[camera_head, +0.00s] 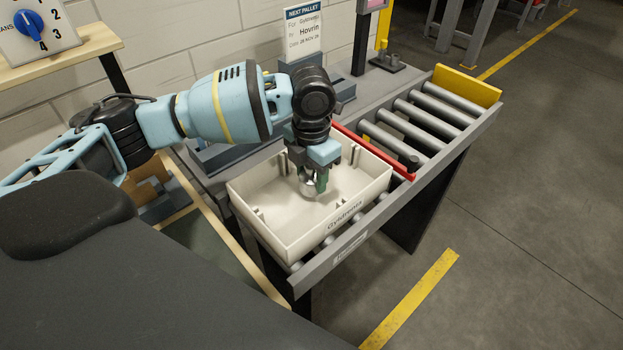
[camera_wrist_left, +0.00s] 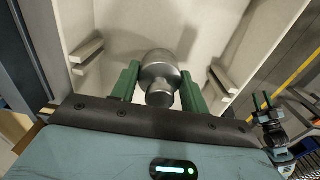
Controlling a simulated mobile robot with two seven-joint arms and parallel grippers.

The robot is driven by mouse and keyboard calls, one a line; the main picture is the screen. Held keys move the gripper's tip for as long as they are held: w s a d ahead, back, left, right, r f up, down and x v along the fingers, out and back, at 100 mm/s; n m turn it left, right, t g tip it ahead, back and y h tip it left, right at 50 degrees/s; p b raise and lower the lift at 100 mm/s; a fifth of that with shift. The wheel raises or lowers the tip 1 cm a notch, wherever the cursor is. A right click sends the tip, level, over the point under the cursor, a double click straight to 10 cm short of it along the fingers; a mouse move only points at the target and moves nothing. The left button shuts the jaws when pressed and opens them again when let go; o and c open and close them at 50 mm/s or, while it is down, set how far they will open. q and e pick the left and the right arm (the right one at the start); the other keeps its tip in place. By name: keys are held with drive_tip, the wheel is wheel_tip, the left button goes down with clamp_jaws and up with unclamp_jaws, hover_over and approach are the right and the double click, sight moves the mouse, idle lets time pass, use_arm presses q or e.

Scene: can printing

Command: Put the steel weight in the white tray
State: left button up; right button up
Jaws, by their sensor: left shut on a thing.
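The white tray (camera_head: 268,222) sits on the roller conveyor, with "Gyldrena" lettered on its front wall. My left gripper (camera_head: 319,186) is down inside the tray, with its green fingers shut on the steel weight (camera_head: 308,188). In the left wrist view the steel weight (camera_wrist_left: 160,74) is a grey metal cylinder with a narrower knob, between the two green fingers (camera_wrist_left: 158,92). The tray's inside (camera_wrist_left: 130,22) surrounds it there. I cannot tell whether the weight touches the tray floor. My right gripper is not in the head view.
The roller conveyor (camera_head: 425,122) runs to the back right and ends at a yellow stop (camera_head: 467,85). A red bar (camera_head: 372,150) lies across it behind the tray. A "Next pallet" sign (camera_head: 303,32) stands behind. A dial box (camera_head: 38,28) is at the upper left.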

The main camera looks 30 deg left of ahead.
use_arm(q)
drive_tip(key=shift+w+f, duration=0.1)
drive_tip(key=shift+f, duration=0.85)
drive_tip(key=shift+f, duration=0.15)
drive_tip(key=o, duration=1.4)
wheel_tip(320, 180, up, 12)
drive_tip(key=shift+r, duration=0.1)
